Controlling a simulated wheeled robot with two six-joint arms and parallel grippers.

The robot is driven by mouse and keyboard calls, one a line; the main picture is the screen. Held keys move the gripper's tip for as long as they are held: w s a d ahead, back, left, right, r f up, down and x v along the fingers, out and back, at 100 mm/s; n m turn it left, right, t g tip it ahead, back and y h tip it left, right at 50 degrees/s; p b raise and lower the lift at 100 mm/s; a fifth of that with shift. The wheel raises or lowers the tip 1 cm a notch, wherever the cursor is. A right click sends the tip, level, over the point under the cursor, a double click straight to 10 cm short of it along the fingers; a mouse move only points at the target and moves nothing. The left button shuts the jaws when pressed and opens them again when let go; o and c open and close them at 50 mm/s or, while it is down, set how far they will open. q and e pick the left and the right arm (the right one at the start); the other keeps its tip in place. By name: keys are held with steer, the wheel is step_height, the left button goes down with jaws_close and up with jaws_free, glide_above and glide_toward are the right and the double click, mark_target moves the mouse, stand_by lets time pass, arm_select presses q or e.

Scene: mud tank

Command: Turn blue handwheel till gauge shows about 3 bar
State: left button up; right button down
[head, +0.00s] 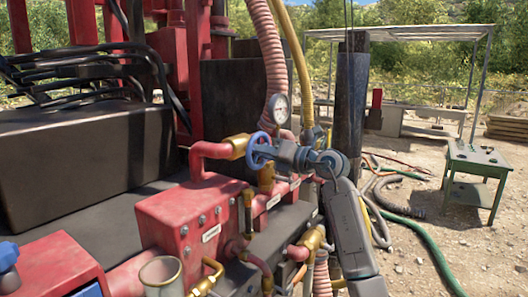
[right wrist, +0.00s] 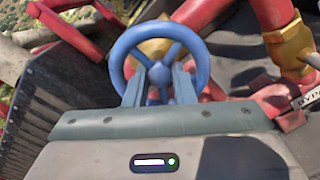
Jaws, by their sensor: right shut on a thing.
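The blue handwheel (head: 253,147) sits on a brass fitting at the end of a red pipe, in the middle of the head view. My right gripper (head: 272,151) reaches it from the right and is shut on it. In the right wrist view the wheel (right wrist: 117,58) faces me, and the fingers of my right gripper (right wrist: 159,84) stand either side of its lower spoke, near the hub. The round white-faced gauge (head: 279,108) is just above the wheel; its needle is too small to read. My left gripper is out of view.
A red manifold block (head: 185,220) with brass valves lies below the wheel. A pink ribbed hose (head: 270,50) and a yellow hose (head: 297,55) hang behind the gauge. A green table (head: 475,157) stands on open ground at right, with hoses lying nearby.

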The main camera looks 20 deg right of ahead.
steer(key=shift+r, duration=0.1)
steer(key=c, duration=1.5)
jaws_free()
steer(key=b+v, duration=0.5)
steer(key=v, duration=0.5)
steer(key=shift+s+d, duration=0.3)
